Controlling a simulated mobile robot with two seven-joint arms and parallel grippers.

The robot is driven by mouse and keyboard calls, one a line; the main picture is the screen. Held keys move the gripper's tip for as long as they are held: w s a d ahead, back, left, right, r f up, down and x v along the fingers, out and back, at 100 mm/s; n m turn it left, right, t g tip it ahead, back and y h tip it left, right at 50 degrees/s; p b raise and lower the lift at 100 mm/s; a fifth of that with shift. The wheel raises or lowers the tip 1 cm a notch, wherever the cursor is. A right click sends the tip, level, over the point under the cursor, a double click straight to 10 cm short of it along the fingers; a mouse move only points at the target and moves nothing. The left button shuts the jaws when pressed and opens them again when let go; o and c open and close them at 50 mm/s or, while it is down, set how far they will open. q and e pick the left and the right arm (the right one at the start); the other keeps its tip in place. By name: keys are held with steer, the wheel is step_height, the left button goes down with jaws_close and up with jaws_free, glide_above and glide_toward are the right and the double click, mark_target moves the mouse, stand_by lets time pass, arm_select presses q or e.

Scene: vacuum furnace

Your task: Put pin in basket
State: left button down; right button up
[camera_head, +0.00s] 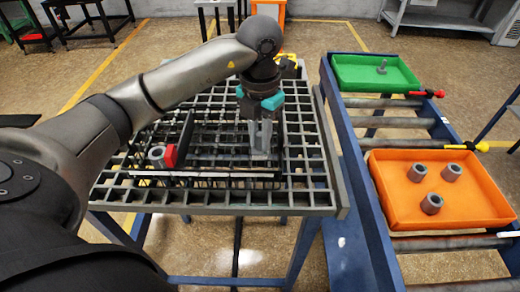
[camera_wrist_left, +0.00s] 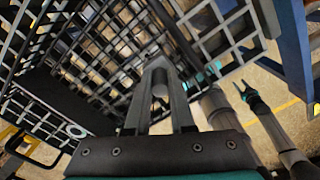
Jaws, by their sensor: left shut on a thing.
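My left gripper (camera_head: 261,153) points down over the dark grid basket (camera_head: 222,174) on the grate table. It is shut on a grey pin (camera_wrist_left: 160,82), which shows between the two fingers in the left wrist view. In the head view the fingers largely hide this pin, and I cannot tell whether its lower end touches the basket floor. Another grey pin (camera_head: 382,68) stands upright in the green tray (camera_head: 355,84). My right gripper (camera_wrist_left: 249,92) shows small at the right of the left wrist view, with its prongs apart and empty.
A grey ring (camera_head: 156,153) sits beside a red piece (camera_head: 170,156) at the basket's left. An orange tray (camera_head: 400,210) with 3 grey rings rests on the roller conveyor (camera_head: 340,125) at right. A blue rail edges the conveyor beside the table.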

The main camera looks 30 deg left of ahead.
mark_target(260, 149)
arm_select(q)
step_height(260, 149, down, 4)
steer(key=shift+r, duration=0.15)
arm_select(e)
steer(key=shift+s+d+f, duration=0.1)
steer(key=shift+s+f, duration=0.05)
steer(key=shift+s, duration=0.1)
arm_select(q)
steer(key=c, duration=0.8)
jaws_free()
arm_select(e)
steer(key=shift+f, duration=0.1)
arm_select(q)
steer(key=shift+o, duration=0.2)
arm_select(e)
steer(key=shift+s, duration=0.1)
arm_select(q)
steer(key=shift+r, duration=0.1)
step_height(260, 149, up, 12)
steer(key=shift+f+p, duration=0.1)
steer(key=shift+p, duration=0.6)
arm_select(e)
steer(key=shift+r, duration=0.9)
